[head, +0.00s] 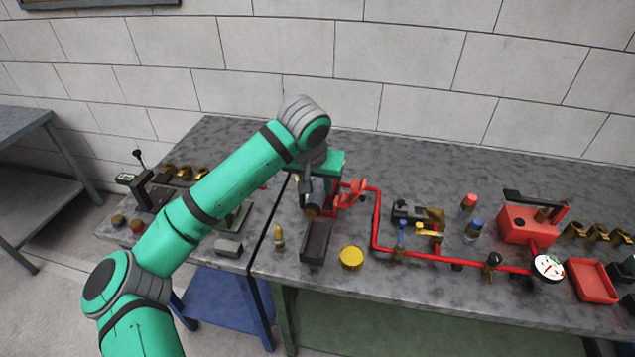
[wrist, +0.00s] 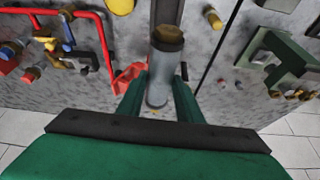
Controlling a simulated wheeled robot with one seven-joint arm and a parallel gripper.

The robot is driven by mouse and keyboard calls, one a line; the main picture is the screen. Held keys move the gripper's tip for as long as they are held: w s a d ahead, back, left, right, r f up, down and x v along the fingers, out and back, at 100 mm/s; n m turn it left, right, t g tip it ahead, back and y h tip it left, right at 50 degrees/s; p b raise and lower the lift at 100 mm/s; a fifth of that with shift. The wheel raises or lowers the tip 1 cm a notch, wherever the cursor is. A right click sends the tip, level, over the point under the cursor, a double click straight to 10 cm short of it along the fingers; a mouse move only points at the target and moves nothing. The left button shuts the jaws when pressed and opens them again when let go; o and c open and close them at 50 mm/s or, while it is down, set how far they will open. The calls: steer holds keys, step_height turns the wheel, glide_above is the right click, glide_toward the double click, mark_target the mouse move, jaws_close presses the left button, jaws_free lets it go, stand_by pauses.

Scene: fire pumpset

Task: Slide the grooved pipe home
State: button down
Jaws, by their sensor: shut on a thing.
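My gripper (wrist: 158,98) is shut on a grey pipe (wrist: 158,75), with a green finger on each side of it in the wrist view. In the head view my gripper (head: 312,190) is at the left end of the red pipe line (head: 376,220), and the arm hides much of the held pipe. A red bracket-like part (head: 350,194) is just right of the gripper, and it also shows in the wrist view (wrist: 127,77). I cannot tell whether the pipe touches it.
A long dark block (head: 315,243) lies in front of the gripper, with a yellow round cap (head: 351,257) and a small brass piece (head: 279,237) beside it. Valves, a red pump box (head: 524,224) and a red tray (head: 592,281) stand right. A gap separates the two tables.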

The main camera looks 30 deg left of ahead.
steer(key=shift+f, duration=6.5)
steer(key=shift+w+a, duration=0.2)
steer(key=shift+w, duration=0.7)
steer(key=shift+w+a, duration=0.15)
steer(key=shift+w, duration=0.7)
steer(key=c, duration=1.2)
jaws_free()
steer(key=shift+f, duration=0.1)
